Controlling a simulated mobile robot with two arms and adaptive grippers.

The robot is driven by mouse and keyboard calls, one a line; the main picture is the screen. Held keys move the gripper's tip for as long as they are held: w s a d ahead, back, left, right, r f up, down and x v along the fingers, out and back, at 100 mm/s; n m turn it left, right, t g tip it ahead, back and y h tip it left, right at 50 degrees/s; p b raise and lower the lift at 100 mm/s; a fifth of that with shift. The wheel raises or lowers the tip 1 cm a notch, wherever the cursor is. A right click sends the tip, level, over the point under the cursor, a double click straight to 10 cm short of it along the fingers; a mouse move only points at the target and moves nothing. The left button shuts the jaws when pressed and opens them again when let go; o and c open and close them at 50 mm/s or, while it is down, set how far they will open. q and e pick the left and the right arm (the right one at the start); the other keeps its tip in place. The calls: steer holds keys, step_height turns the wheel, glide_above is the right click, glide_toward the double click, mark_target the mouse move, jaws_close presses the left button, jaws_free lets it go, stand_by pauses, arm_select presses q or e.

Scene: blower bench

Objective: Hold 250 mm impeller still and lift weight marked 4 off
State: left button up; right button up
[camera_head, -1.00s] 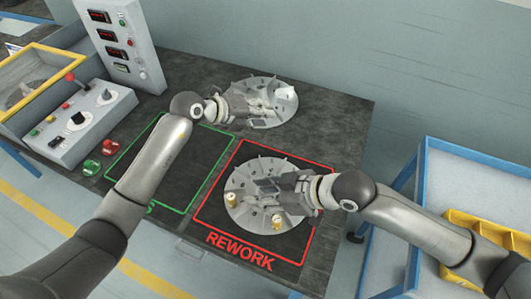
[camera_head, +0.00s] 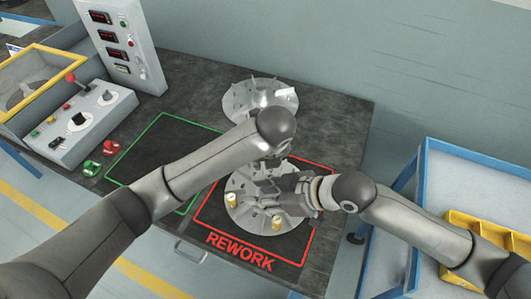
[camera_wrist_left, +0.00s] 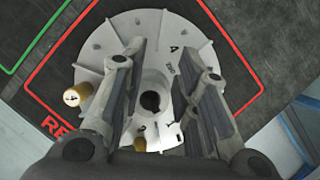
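The pale grey finned impeller (camera_head: 247,213) lies flat inside the red REWORK outline. In the left wrist view the left weight (camera_wrist_left: 77,95) has a dark mark on top, perhaps a 4. My left gripper (camera_wrist_left: 162,50) is open above the impeller's middle. My right gripper (camera_head: 275,189) is over the impeller's right side; its fingers are too unclear to judge.
A second impeller (camera_head: 262,94) lies at the back of the dark bench. The green-outlined area (camera_head: 150,150) is empty, partly under my left arm. A control box (camera_head: 85,125) stands at the left. A blue-framed cart (camera_head: 455,185) with yellow bins (camera_head: 480,230) is at the right.

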mark_target(262, 167)
arm_select(q)
steer(key=x, duration=0.9)
jaws_close()
steer(key=shift+f, duration=0.1)
stand_by(1.5)
